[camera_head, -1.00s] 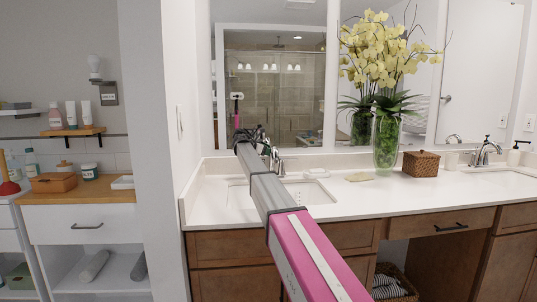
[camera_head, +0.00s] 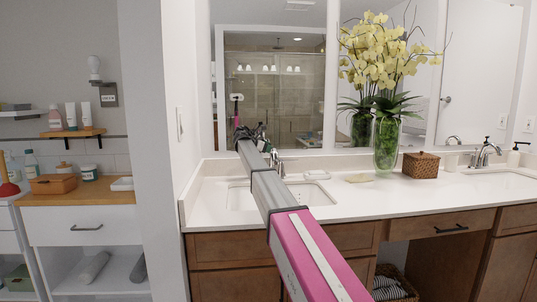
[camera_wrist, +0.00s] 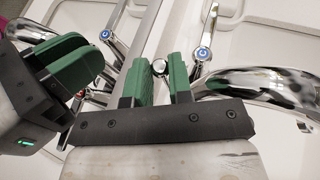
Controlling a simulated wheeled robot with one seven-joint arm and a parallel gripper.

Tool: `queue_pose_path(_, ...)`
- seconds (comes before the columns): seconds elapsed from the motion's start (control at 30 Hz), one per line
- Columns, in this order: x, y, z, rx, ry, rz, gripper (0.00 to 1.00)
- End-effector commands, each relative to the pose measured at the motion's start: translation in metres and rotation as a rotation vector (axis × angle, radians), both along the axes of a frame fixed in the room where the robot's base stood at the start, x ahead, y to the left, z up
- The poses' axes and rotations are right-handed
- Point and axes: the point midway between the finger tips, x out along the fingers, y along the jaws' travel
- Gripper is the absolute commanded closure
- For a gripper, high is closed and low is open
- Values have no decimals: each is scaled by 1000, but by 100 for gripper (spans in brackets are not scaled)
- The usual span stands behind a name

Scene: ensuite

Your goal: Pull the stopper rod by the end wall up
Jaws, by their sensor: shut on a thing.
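My gripper (camera_wrist: 161,75) has green fingers and shows in the wrist view. The small round chrome knob of the stopper rod (camera_wrist: 160,67) sits between its fingers, which are shut on it. The rest of the rod is hidden. A large chrome tap spout (camera_wrist: 270,85) lies just right of the fingers. In the head view my arm reaches over the left sink (camera_head: 240,197) toward the tap (camera_head: 279,166) by the mirror wall, and the fingers are too small and hidden to make out there.
A chrome tap handle with a blue dot (camera_wrist: 202,53) stands close to the fingers. The mirror reflects my gripper. A vase of yellow orchids (camera_head: 386,140), a woven box (camera_head: 421,164) and a soap dish (camera_head: 317,175) stand on the white counter (camera_head: 350,204).

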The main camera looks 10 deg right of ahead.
Motion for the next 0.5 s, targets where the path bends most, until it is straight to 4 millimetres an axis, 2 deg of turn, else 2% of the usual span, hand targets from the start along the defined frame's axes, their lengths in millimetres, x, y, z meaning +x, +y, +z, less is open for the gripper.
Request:
queue_pose_path(0.17,1,0,6,-9,-6,2,100)
queue_pose_path(0.2,1,0,6,-9,-7,2,70)
queue_pose_path(0.5,0,1,4,-7,-5,2,70)
